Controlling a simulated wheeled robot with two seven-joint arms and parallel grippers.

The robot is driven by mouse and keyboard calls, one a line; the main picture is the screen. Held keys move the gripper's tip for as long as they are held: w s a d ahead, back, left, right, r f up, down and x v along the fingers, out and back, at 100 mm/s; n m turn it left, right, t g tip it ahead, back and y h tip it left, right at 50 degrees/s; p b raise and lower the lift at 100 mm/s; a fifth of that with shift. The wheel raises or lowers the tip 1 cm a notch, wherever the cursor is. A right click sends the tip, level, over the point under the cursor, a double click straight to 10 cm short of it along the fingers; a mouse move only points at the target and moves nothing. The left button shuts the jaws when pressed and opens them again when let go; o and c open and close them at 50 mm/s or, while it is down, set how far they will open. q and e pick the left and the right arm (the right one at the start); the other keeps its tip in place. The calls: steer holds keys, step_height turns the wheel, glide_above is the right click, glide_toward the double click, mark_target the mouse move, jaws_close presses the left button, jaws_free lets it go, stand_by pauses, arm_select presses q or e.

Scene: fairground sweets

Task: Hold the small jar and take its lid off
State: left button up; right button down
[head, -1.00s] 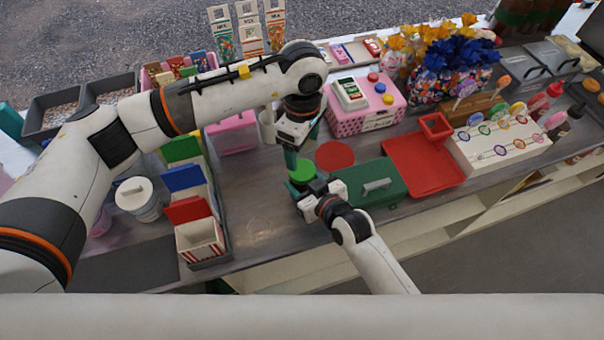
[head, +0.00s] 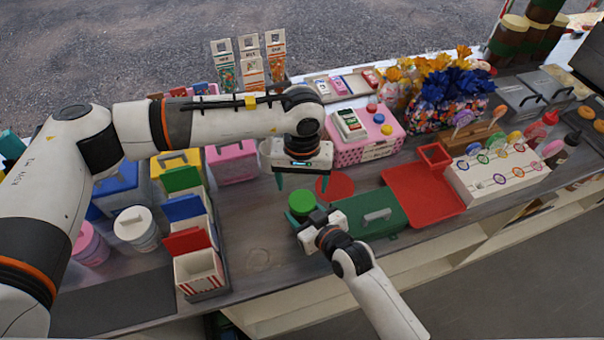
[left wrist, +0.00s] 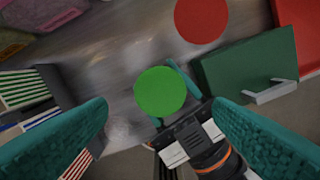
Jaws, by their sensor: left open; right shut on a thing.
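The small jar's round green lid (head: 301,203) faces up beside the green box. In the left wrist view the lid (left wrist: 160,91) hides the jar body beneath it, and it appears seated on top. My right gripper (head: 303,217) is shut on the jar from the near side; its teal fingers show at the lid's edge in the left wrist view. My left gripper (head: 302,184) is open and empty, with its two teal fingers spread above and slightly behind the lid. In the left wrist view the lid lies between these fingers, apart from both.
A green box with a grey handle (head: 388,220) stands right of the jar, and a red disc (head: 337,186) lies behind it. A red tray (head: 424,188) is farther right. Striped boxes (head: 199,270) stand left. The counter (head: 252,225) between them and the jar is clear.

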mark_target(302, 200)
arm_select(q)
step_height(302, 200, down, 6)
steer(key=shift+f, duration=0.1)
stand_by(0.4)
steer(key=c, duration=1)
steer(key=n, duration=0.5)
steer(key=shift+n, duration=0.3)
steer(key=shift+c, duration=0.2)
steer(key=n, duration=0.3)
steer(key=shift+n, duration=0.4)
steer(key=n, duration=0.3)
steer(key=shift+n, duration=0.4)
steer(key=n, duration=0.3)
steer(key=shift+n, duration=0.3)
